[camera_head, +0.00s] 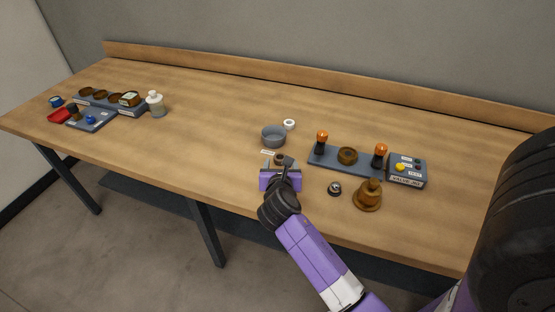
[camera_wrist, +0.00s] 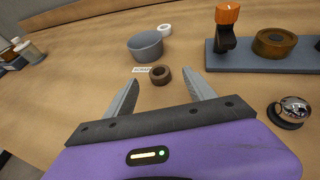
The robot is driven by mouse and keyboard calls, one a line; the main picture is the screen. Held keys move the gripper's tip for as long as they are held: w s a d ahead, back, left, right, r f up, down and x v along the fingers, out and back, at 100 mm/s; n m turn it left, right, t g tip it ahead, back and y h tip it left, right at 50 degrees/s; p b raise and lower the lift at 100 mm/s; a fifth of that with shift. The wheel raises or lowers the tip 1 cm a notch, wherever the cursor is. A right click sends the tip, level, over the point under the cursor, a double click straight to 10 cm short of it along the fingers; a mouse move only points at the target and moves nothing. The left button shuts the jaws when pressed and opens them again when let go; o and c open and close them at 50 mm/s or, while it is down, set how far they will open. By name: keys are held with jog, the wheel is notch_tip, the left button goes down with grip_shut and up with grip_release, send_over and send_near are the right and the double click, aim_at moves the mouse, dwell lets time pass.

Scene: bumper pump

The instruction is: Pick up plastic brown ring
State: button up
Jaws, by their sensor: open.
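A small dark brown ring (camera_wrist: 160,75) lies on the table just beyond and between my open fingertips in the wrist view. In the head view the brown ring (camera_head: 283,159) is at the far side of my gripper (camera_head: 280,168), partly hidden by it. My gripper (camera_wrist: 161,86) is open with nothing held; its two grey fingers point at the ring from either side. I cannot tell the exact height of the fingers above the table.
A grey bowl (camera_head: 273,136), a white ring (camera_head: 289,124) and a small label (camera_wrist: 142,69) lie beyond the ring. At right are a fixture (camera_head: 328,160) with orange-topped clamps, a chrome-domed part (camera_head: 335,188), a brass bell-shaped part (camera_head: 368,195) and a button box (camera_head: 407,170). The table's left-centre is clear.

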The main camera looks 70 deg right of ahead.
aim_at(280, 155)
jog(key=shift+x, duration=0.9)
jog(key=x, duration=0.5)
jog(key=shift+w+d+f, duration=0.1)
jog(key=shift+w+f, duration=0.2)
jog(key=shift+f, duration=0.2)
jog(key=c, duration=1.3)
grip_shut()
jog(key=shift+r, duration=0.15)
